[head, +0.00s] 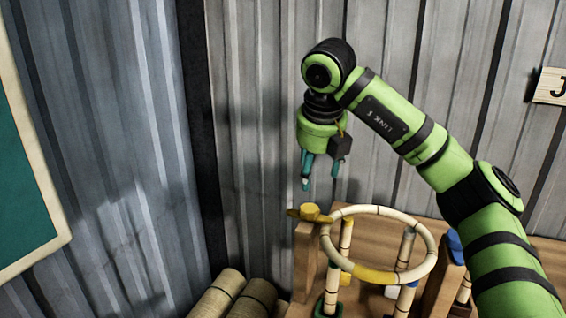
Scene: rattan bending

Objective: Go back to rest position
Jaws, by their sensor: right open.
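My right gripper (320,172) hangs from the green right arm, pointing down, with its teal fingers apart and nothing seen between them. It is in the air above the left part of a wooden bench, apart from the things below it. Below and to its right is a round rattan ring (428,248) with pale segments and a yellow section, resting on upright rattan posts (406,248). My left gripper is out of view.
Rattan bundles (223,292) lie at bottom centre-left. Corrugated walls (260,120) close the back. A green board (25,185) is at the left, a sign (550,87) at the right. Free air lies left of the gripper.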

